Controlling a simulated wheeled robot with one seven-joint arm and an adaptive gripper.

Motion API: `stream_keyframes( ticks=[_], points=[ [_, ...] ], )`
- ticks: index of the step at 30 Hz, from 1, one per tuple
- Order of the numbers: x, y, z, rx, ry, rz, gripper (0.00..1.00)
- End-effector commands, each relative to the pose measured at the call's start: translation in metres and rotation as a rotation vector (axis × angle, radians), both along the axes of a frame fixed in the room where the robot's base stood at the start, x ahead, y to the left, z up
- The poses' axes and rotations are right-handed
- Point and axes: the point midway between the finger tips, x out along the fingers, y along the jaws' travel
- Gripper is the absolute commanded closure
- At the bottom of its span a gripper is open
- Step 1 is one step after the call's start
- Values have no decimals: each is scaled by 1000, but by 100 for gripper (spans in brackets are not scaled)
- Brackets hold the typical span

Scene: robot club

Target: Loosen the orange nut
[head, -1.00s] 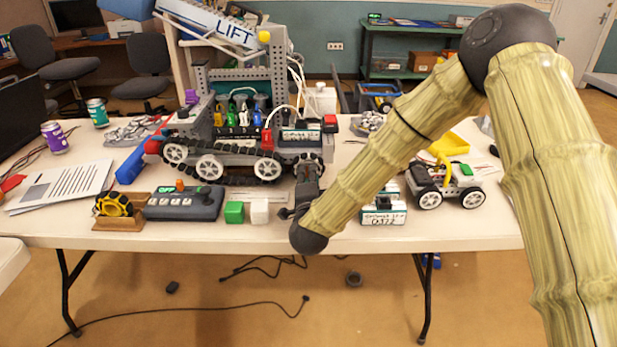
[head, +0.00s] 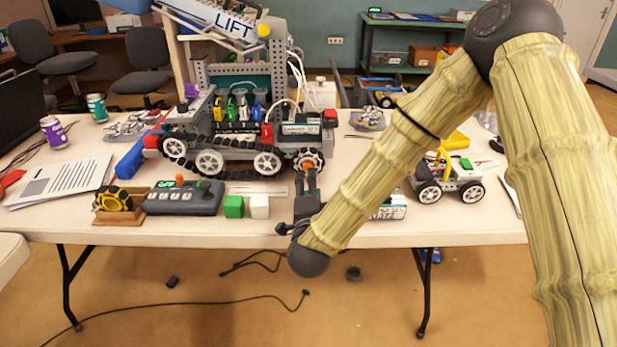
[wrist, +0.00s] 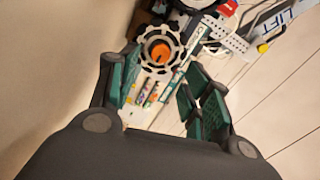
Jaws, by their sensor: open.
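The orange nut (head: 309,166) sits at the hub of the front right wheel (head: 308,155) of the tracked robot (head: 240,140). In the wrist view the orange nut (wrist: 159,51) shows inside the pale toothed wheel rim (wrist: 170,33). My gripper (head: 308,183) is just in front of and below the wheel in the head view, pointing at it. In the wrist view my gripper (wrist: 160,85) has its green-padded fingers apart, with nothing between them. The nut lies beyond the fingertips, slightly left of the picture's middle. I cannot tell the exact gap to it.
Green (head: 234,206) and white (head: 260,206) cubes and a control box (head: 184,198) stand left of my gripper. A white box (head: 393,208) is partly behind my forearm. A small wheeled car (head: 446,180) stands to the right. The table's front edge is close below.

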Motion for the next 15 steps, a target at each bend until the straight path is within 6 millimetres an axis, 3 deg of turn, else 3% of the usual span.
stream_keyframes(
  ticks=[6,15],
  points=[
    [-33,0,-1,0,1,1,52],
    [-49,0,0,0,0,-1,52]
  ],
)
